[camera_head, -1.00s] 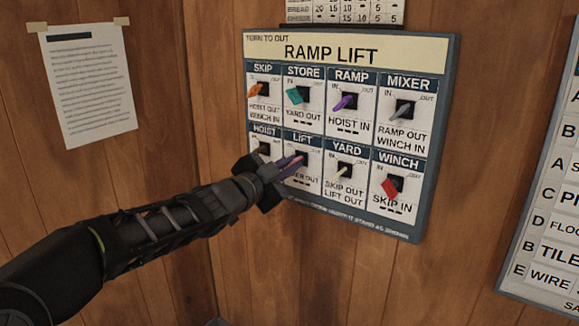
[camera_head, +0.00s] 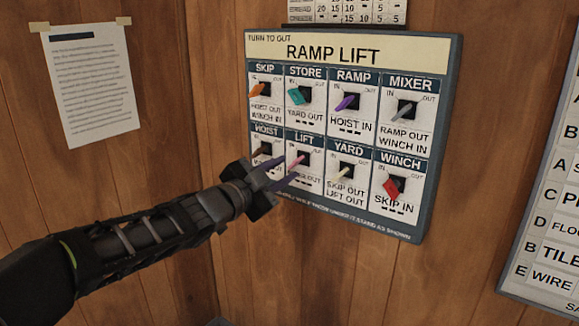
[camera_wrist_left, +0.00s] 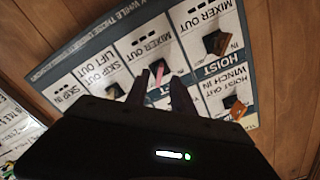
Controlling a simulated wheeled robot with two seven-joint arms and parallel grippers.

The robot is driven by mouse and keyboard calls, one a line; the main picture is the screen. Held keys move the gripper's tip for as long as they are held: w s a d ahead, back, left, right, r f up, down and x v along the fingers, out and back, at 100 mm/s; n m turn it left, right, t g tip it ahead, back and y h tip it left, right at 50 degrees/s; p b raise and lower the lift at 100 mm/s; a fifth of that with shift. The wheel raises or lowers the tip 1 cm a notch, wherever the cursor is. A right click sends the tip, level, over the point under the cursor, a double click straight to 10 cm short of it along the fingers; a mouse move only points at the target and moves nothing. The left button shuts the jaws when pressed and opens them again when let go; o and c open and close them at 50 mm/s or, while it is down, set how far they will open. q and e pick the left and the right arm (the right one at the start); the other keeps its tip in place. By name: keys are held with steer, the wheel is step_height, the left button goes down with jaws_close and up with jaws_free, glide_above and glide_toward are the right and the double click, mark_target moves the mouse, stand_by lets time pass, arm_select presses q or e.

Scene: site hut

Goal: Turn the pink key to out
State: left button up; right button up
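The pink key (camera_head: 297,162) sits in the LIFT switch, in the lower row of the RAMP LIFT panel (camera_head: 331,52). IN and OUT marks stand above each switch. My left gripper (camera_head: 290,169) is open in front of the LIFT switch, its fingers apart. In the left wrist view, the pink key (camera_wrist_left: 159,75) shows between the two finger tips (camera_wrist_left: 160,80), with gaps beside it. Its exact angle against the marks is hard to tell. The fingers partly cover the LIFT label's lower text. My right gripper is not in view.
Neighbouring keys are close: brown HOIST (camera_head: 262,150), cream YARD (camera_head: 345,171), red WINCH (camera_head: 392,186), orange SKIP (camera_head: 257,90), teal STORE (camera_head: 297,96), purple RAMP (camera_head: 346,102) and grey MIXER (camera_head: 404,109). A paper sheet (camera_head: 88,85) hangs left; a white board (camera_head: 550,220) stands right.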

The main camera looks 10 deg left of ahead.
arm_select(q)
steer(key=v, duration=0.4)
steer(key=shift+s, duration=0.1)
steer(key=shift+a, duration=0.1)
steer(key=s+d+f+n+g+y, duration=0.15)
steer(key=f+n, duration=0.25)
steer(key=f, duration=0.9)
steer(key=s+d+f+n+g, duration=0.3)
steer(key=f, duration=1)
steer(key=s+d+f+n+g+y, duration=0.1)
steer(key=s+d+f+n+g, duration=0.2)
steer(key=f, duration=1)
steer(key=s+d+f+n+g, duration=0.2)
steer(key=s+d+f+g, duration=0.15)
steer(key=s+f, duration=0.85)
steer(key=s+d+f+n+g, duration=0.2)
steer(key=s+f+g, duration=0.3)
steer(key=s+f, duration=0.65)
step_height(320, 180, up, 16)
steer(key=s+p, duration=0.2)
steer(key=p, duration=1.3)
steer(key=shift+s+d+r+p, duration=0.25)
steer(key=shift+p, duration=0.05)
